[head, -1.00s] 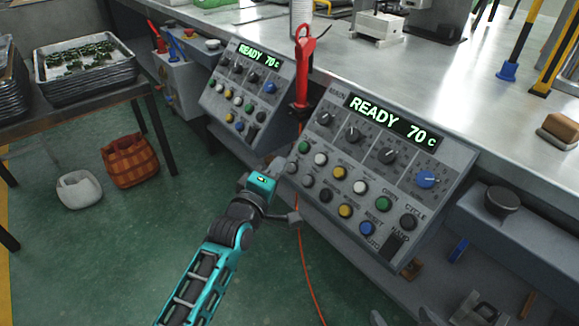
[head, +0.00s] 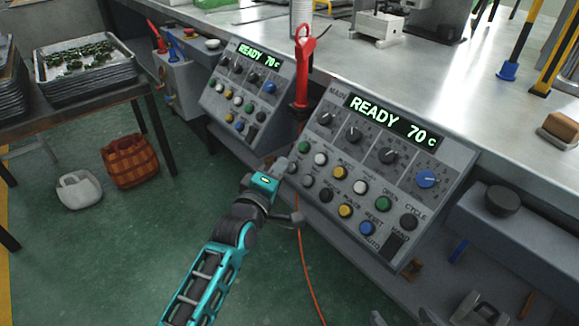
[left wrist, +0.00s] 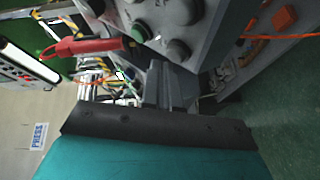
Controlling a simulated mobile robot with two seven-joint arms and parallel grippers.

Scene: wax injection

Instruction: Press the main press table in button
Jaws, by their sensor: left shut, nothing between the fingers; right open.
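The main press control panel (head: 375,165) is a slanted grey box with a green "READY 70c" display, knobs and two rows of coloured buttons. Most button labels are too small to read, so I cannot tell which is table in. My left gripper (head: 279,165) is shut and empty at the panel's left edge, close to the leftmost grey button (head: 291,167) of the lower row. In the left wrist view its closed fingers (left wrist: 172,85) point at the panel face, near a grey button (left wrist: 178,50) and a green button (left wrist: 140,33). Contact cannot be told. My right gripper (head: 403,318) is open at the bottom edge, mostly cut off.
A second, smaller panel (head: 240,95) stands to the left. A red-handled tool (head: 302,75) stands between the panels, with an orange cable (head: 305,255) hanging below. A steel bench (head: 420,75) lies behind. The floor at left is open around two baskets (head: 130,160).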

